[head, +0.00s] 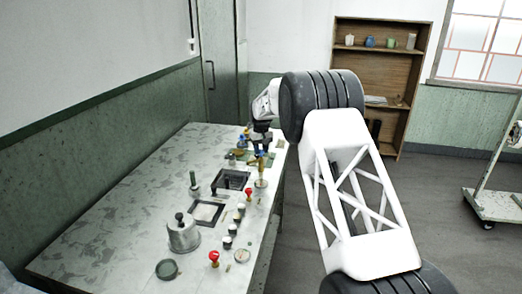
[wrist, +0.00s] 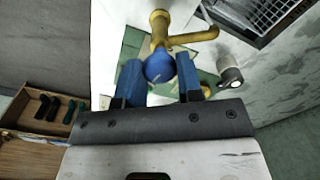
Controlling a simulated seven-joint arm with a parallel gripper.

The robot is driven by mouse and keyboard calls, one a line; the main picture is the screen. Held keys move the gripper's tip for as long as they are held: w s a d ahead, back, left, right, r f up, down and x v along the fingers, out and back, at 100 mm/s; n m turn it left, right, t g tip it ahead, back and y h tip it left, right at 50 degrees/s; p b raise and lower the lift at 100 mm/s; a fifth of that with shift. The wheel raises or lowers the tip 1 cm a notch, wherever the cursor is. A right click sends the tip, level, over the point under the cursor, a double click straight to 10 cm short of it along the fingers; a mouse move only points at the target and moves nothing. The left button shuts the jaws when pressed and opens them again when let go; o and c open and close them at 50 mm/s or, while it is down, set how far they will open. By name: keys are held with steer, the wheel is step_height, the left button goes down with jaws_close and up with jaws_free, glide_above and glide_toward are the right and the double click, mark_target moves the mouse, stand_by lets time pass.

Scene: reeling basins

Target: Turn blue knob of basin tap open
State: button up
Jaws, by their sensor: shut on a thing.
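The blue knob (wrist: 160,68) is a round blue cap on the brass basin tap (wrist: 184,39). My gripper (wrist: 159,75) has its two blue-padded fingers on either side of the knob in the wrist view and is shut on it. In the head view my gripper (head: 262,142) reaches down over the far right part of the bench. The brass tap also shows there (head: 262,168), just below the gripper. The exact contact between pads and knob is hard to see.
The bench (head: 110,210) carries sunken basins, a metal pot (head: 184,233), red-knobbed taps (head: 248,194) and several small jars along its right edge. A wooden shelf (head: 345,80) stands behind. A white-lidded jar (wrist: 229,74) stands right of the gripper in the wrist view.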

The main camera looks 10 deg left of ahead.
mark_target(261, 150)
steer(key=shift+n, duration=1.2)
steer(key=o, duration=0.9)
steer(key=shift+r, duration=0.15)
steer(key=shift+r, duration=3.8)
